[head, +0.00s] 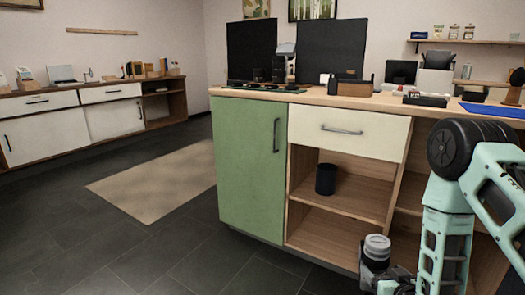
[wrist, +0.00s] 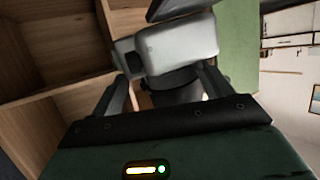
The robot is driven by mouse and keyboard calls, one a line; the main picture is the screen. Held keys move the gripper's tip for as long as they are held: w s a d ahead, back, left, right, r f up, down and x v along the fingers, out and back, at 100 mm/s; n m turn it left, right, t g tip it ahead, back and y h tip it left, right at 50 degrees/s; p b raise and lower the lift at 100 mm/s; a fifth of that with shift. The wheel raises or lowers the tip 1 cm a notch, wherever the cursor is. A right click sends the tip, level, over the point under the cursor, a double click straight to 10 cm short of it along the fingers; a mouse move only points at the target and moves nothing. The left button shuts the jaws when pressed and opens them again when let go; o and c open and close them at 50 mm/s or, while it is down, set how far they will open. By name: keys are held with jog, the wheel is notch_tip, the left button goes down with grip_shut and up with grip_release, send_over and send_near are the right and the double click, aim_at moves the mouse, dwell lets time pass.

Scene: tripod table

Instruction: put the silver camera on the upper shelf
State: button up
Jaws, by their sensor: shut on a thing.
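My gripper (wrist: 165,88) is shut on the silver camera (wrist: 180,45), which fills the space between the fingers in the wrist view. The camera has a pale silver body with dark parts. In the head view the silver camera (head: 377,247) shows at the lower right, in front of the cabinet and below the upper shelf's level, with my gripper (head: 376,270) around its lower part. The upper shelf (head: 350,203) is the board in the open bay under the white drawer. A black cup (head: 325,179) stands on its left part.
The lower shelf (head: 318,241) looks empty where visible. The green door (head: 245,165) bounds the bay on the left, and a wooden divider (head: 397,185) on the right. The white drawer (head: 350,131) is closed above. The upper shelf is clear right of the cup.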

jog(key=shift+s+a, duration=0.15)
jog(key=shift+a, duration=0.2)
jog(key=shift+d+f, duration=0.1)
